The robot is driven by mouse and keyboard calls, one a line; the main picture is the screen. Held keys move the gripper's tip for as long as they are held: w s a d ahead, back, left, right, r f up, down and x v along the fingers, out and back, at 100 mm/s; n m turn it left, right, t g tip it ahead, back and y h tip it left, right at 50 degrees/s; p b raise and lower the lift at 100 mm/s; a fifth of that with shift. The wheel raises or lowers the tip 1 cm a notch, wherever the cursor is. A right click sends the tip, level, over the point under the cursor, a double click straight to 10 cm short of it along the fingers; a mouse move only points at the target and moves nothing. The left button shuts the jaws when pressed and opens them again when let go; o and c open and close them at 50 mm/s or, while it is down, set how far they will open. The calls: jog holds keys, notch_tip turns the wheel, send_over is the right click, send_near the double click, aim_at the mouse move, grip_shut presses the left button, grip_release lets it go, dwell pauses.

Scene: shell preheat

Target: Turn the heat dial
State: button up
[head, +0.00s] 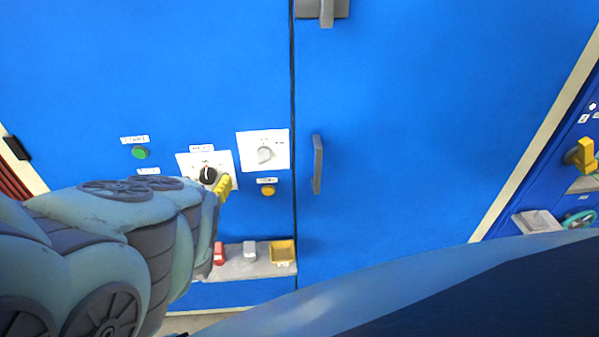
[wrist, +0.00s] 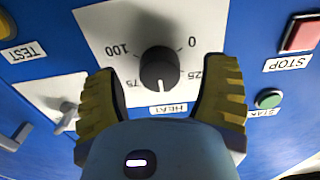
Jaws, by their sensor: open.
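The heat dial (wrist: 159,68) is a black round knob with a white pointer mark on a white plate with a number scale. In the wrist view it appears upside down, with the label HEAT below it and the pointer towards that label. It also shows in the head view (head: 207,175), on the blue cabinet's left door. My gripper (wrist: 162,92) has yellow fingers, open, one on each side of the dial in the picture. I cannot tell whether they touch it. In the head view one yellow fingertip (head: 224,187) shows beside the dial; my arm hides the rest.
A green button (head: 140,152) sits left of the dial and a white rotary switch (head: 264,155) right of it. A yellow button (head: 268,190) is below the switch. A red STOP button (wrist: 301,34) is close by. A grey ledge (head: 235,269) juts out below.

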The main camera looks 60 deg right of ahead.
jog(key=shift+w+d, duration=0.15)
jog(key=shift+d, duration=0.25)
jog(key=shift+a, duration=0.1)
jog(key=c, duration=1.2)
